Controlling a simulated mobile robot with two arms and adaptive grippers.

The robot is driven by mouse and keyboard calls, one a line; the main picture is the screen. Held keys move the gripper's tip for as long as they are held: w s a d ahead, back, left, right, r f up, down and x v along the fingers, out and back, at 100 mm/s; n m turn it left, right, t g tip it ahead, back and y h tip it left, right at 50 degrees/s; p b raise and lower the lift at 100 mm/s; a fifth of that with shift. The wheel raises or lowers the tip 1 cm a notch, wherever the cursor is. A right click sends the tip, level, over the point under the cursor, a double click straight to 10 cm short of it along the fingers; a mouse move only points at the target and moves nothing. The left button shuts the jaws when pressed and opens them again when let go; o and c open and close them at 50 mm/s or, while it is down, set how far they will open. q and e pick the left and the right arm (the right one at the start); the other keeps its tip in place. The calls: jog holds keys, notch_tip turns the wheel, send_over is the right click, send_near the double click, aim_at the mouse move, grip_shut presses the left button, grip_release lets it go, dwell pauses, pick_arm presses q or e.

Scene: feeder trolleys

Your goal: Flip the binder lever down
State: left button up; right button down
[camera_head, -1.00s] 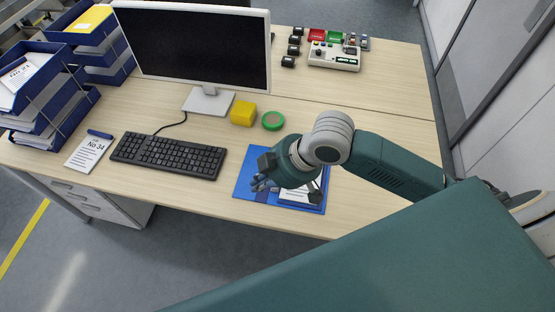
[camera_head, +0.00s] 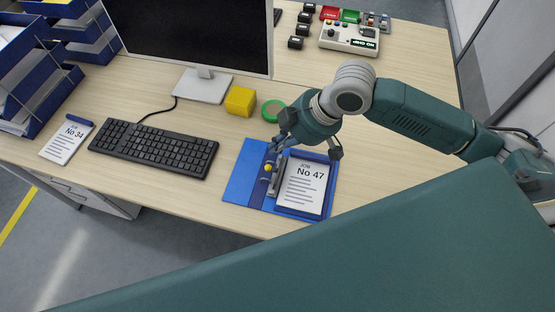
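An open blue binder (camera_head: 242,178) lies flat near the front edge of the desk. Its metal lever mechanism (camera_head: 276,178) runs along the middle, with a small yellow knob (camera_head: 268,167) at the lever. A sheet marked "No 47" (camera_head: 303,187) lies on the binder's right side. My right gripper (camera_head: 275,148) comes in from the right and hangs over the binder's upper edge, just above the knob in the picture. Its small grey fingers are partly hidden by the wrist, so their opening and any contact with the lever are unclear. My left gripper is out of view.
A keyboard (camera_head: 153,145) and a "No 34" note (camera_head: 67,141) lie to the left. A yellow block (camera_head: 240,101) and a green tape roll (camera_head: 272,110) sit behind the binder, close to my wrist. A monitor (camera_head: 190,35) stands behind. The desk right of the binder is clear.

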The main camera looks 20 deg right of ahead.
aim_at(270, 167)
jog(key=x, duration=0.7)
jog(key=p+x, duration=0.1)
jog(key=x, duration=0.2)
jog(key=shift+w+d+f, duration=0.25)
jog(key=shift+w+f, duration=0.1)
jog(key=d, duration=0.1)
jog(key=s+d+f+p, duration=0.1)
jog(key=shift+s+d, duration=0.55)
jog(key=shift+d, duration=0.15)
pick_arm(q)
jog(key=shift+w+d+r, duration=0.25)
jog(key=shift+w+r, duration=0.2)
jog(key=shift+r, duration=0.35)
pick_arm(e)
jog(key=shift+f, duration=0.1)
jog(key=shift+a, duration=0.1)
